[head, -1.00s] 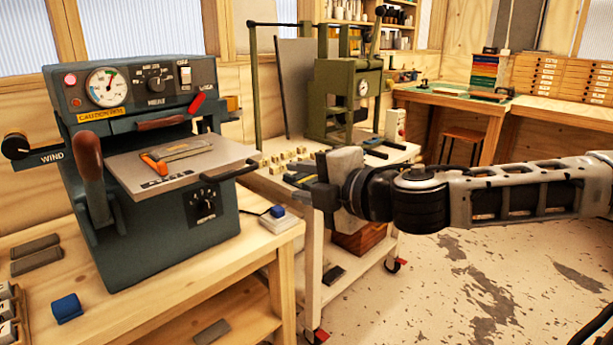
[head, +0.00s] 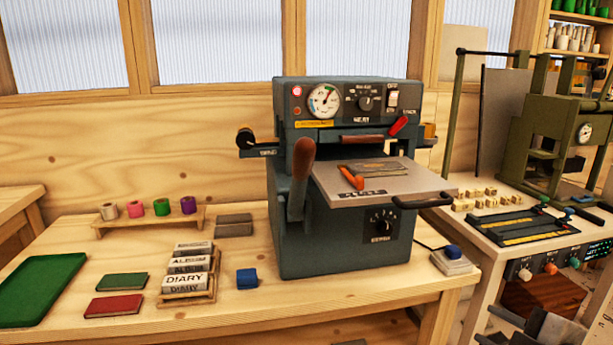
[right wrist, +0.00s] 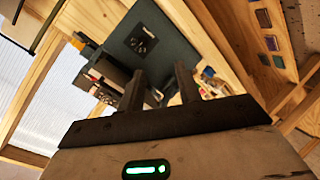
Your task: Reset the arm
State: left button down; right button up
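My right gripper (head: 530,325) shows only in part at the lower right edge of the head view, in front of the cart. In the right wrist view its two dark fingers (right wrist: 158,82) stand apart with nothing between them. The blue-grey foil machine (head: 345,185) stands on the wooden bench, well left of my right gripper in the head view, and shows tilted beyond the fingers in the right wrist view. My left gripper is not in view.
Several foil rolls (head: 161,207) stand on a wooden rack behind a green tray (head: 42,290). A holder with type blocks (head: 188,275), two small books (head: 122,282) and a blue block (head: 247,279) lie on the bench. A green press (head: 565,145) stands on the cart at right.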

jog(key=s+a+f+m+g, duration=0.1)
jog(key=s+a+f+m, duration=0.4)
jog(key=f, duration=0.5)
jog(key=s+a+f+m+g, duration=0.2)
jog(key=s+a+f+m, duration=0.4)
jog(key=s+a+f, duration=0.3)
jog(key=shift+a+f+y, duration=0.3)
jog(key=shift+a+f, duration=0.4)
jog(key=shift+a, duration=0.15)
